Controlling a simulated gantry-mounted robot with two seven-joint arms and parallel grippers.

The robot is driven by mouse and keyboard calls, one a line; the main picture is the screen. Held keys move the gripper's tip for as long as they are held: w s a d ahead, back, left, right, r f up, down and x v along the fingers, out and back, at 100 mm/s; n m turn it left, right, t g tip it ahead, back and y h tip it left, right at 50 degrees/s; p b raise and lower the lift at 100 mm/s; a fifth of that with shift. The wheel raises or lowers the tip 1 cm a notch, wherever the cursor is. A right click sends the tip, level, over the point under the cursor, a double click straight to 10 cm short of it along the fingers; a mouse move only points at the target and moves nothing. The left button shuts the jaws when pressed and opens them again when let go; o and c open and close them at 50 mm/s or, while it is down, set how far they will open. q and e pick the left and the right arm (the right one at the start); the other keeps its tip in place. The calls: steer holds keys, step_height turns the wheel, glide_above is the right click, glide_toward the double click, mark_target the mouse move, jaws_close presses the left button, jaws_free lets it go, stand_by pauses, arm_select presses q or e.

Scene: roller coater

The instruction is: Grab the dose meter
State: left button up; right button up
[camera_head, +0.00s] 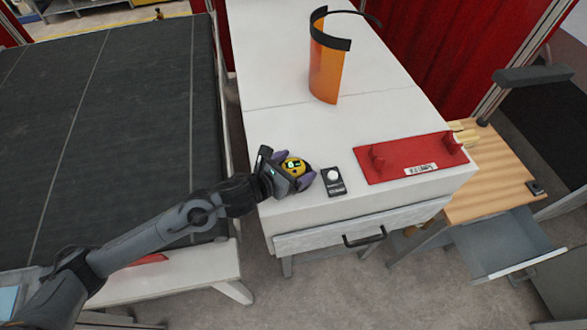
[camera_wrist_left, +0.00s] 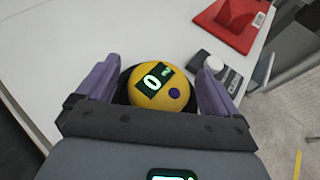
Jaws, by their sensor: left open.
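The dose meter (camera_head: 294,167) is a round yellow device with a dark screen and a glowing green digit. It is at the front left of the white cabinet top. My left gripper (camera_head: 293,173) is open, with its purple fingers on either side of the dose meter. In the left wrist view the dose meter (camera_wrist_left: 157,86) lies between the two purple fingers (camera_wrist_left: 158,88), and the fingers look slightly apart from it. The lower part of the dose meter is hidden by the gripper body. My right gripper is not in view.
A small black device with a white knob (camera_head: 333,181) sits just right of the gripper. A red plate with handles (camera_head: 410,158) lies farther right. An orange curved visor (camera_head: 327,70) stands at the back. A dark conveyor bed (camera_head: 110,130) is on the left.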

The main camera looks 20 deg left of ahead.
arm_select(q)
steer(key=c, duration=1.1)
steer(key=shift+c, duration=0.5)
steer(key=shift+r, duration=0.15)
